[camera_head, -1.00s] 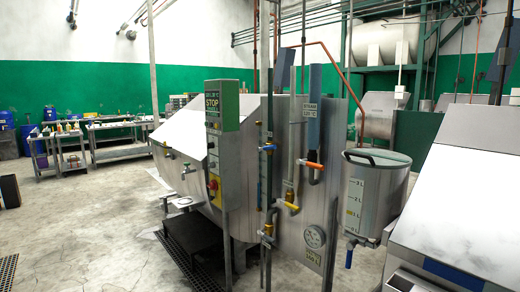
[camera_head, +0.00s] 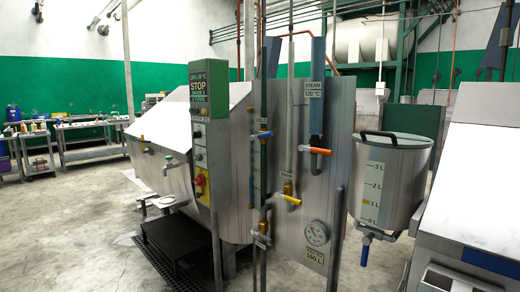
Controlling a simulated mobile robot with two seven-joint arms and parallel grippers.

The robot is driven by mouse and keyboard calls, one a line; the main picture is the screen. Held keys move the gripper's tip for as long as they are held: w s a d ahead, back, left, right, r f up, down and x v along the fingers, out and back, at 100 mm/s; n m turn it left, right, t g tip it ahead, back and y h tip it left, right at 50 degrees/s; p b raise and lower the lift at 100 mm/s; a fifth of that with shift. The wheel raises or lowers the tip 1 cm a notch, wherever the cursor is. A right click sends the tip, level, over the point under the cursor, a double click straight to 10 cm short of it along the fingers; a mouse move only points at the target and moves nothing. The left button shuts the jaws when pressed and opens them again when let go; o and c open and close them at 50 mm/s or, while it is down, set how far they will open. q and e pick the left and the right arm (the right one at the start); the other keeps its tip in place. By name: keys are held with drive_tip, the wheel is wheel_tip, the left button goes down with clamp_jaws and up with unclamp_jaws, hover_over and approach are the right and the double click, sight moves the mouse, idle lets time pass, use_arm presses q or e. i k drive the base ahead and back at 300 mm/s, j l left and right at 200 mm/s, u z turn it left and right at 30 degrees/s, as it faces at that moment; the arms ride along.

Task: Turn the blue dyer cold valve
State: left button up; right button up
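A steel dyer (camera_head: 228,170) with a sloped white lid stands in the middle, with pipes and several coloured valve handles on its near side. A blue valve handle (camera_head: 265,135) sits on a vertical pipe right of the control panel. An orange handle (camera_head: 319,151) is on the pipe under the steam sign (camera_head: 316,88). A yellow handle (camera_head: 292,199) is lower, between them. Another small valve (camera_head: 261,239) is near the bottom of the pipes. Its handle colour is hard to tell. Neither gripper is in view.
A control panel (camera_head: 200,135) with a green stop sign stands left of the pipes. A steel measuring tank (camera_head: 392,180) with a blue tap (camera_head: 365,248) is at right. Another machine (camera_head: 475,190) fills the right edge. Grey floor (camera_head: 80,235) is open at left.

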sight(262, 135)
drive_tip(key=i+j+z, duration=0.1)
drive_tip(key=z, duration=0.25)
drive_tip(key=i+j+z, duration=0.3)
drive_tip(key=z, duration=0.35)
drive_tip(key=i+j+z, duration=0.1)
drive_tip(key=j, duration=0.25)
drive_tip(key=i+j, duration=0.2)
drive_tip(key=i+j+z, duration=0.15)
drive_tip(key=j, duration=0.3)
drive_tip(key=i+j, duration=0.1)
drive_tip(key=j, duration=0.25)
drive_tip(key=i+j+z, duration=0.15)
drive_tip(key=j, duration=0.2)
drive_tip(key=i+j+z, duration=0.1)
drive_tip(key=j, duration=0.25)
